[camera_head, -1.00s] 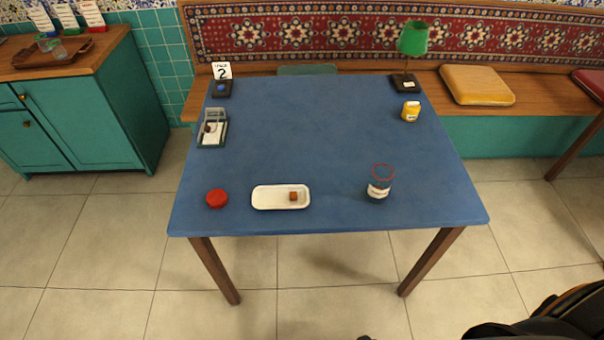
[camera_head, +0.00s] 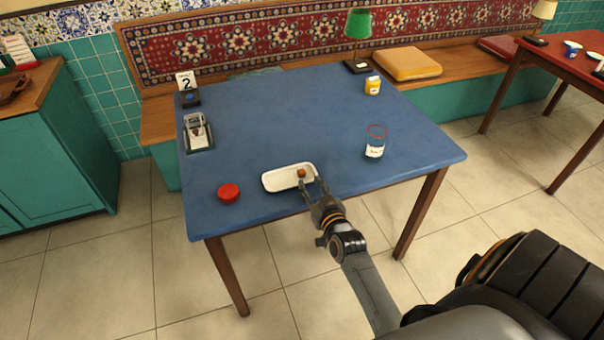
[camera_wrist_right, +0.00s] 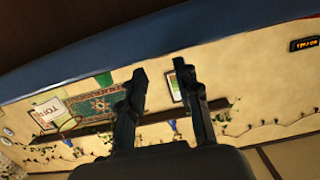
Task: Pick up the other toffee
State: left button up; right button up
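One small brown toffee (camera_head: 301,173) sits on the right part of the white oblong tray (camera_head: 275,182) near the table's front edge. My right gripper (camera_head: 313,182) reaches in from the front right, its fingertips close to the toffee and the tray's near rim. I cannot tell whether they touch. In the right wrist view its two fingers (camera_wrist_right: 160,70) stand apart with nothing between them. That view shows no toffee. A glass jar (camera_head: 375,146) with a red rim and white label stands upright to the right. My left gripper is not in view.
A red lid (camera_head: 228,193) lies left of the tray. A yellow jar (camera_head: 373,85), a green lamp (camera_head: 358,27), a number card (camera_head: 186,81) and a small stand (camera_head: 198,133) are farther back. The middle of the blue table (camera_head: 280,115) is clear.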

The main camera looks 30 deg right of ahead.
aim_at(302, 172)
jog(key=shift+x, duration=1.15)
jog(key=x, duration=0.5)
jog(key=shift+w+a, duration=0.15)
jog(key=shift+w, duration=0.05)
jog(key=shift+c, duration=0.2)
jog(key=c, duration=0.5)
